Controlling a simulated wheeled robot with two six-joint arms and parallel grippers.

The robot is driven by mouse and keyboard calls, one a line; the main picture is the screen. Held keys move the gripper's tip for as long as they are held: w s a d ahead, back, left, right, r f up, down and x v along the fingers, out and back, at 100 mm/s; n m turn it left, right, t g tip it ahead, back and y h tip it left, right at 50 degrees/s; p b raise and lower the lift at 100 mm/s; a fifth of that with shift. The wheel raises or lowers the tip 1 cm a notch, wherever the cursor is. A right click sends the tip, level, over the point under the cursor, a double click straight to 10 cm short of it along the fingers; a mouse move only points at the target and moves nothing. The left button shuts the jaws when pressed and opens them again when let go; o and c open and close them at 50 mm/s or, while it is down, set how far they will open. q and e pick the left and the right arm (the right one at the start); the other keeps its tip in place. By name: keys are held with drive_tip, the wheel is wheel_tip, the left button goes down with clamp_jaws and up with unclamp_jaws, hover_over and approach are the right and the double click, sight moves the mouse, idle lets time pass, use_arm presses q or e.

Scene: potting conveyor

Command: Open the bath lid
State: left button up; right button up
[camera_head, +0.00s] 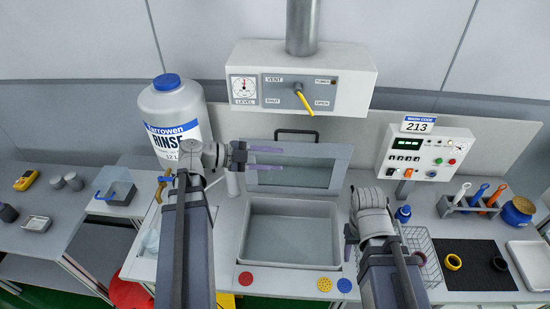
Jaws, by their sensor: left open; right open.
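The bath (291,258) is a grey rectangular basin in the bench, and its inside is in view. A dark handle (297,133) is at the lid's top edge. My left gripper (270,159) is open, its purple fingers pointing right in front of the lid's left part; I cannot tell whether they touch it. My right gripper (348,243) is open at the bath's right edge, partly hidden by its own arm.
A large rinse bottle (172,112) stands left of the lid. A vent box with a yellow lever (304,98) hangs above. A control box (427,152) is at right. A wire basket (422,240) and a black mat (473,279) lie right of the bath. Coloured discs (245,278) line the front edge.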

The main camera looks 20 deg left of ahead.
use_arm(q)
drive_tip(key=s+d+f+n+g+y+b, duration=0.2)
drive_tip(key=s+d+f+n+y, duration=0.1)
drive_tip(key=f, duration=0.4)
drive_tip(key=s+d+f+n+g+y+b, duration=0.3)
drive_tip(key=d+f+n+y, duration=0.3)
drive_tip(key=d+f+n, duration=0.2)
drive_tip(key=s+d+f+n+g+y+b, duration=0.2)
drive_tip(key=s+d+f+n+y, duration=0.3)
drive_tip(key=f, duration=0.3)
drive_tip(key=shift+s+d+n+g, duration=0.25)
drive_tip(key=shift+d+n+g, duration=0.1)
drive_tip(key=shift+n+g, duration=0.2)
drive_tip(key=shift+f, duration=0.1)
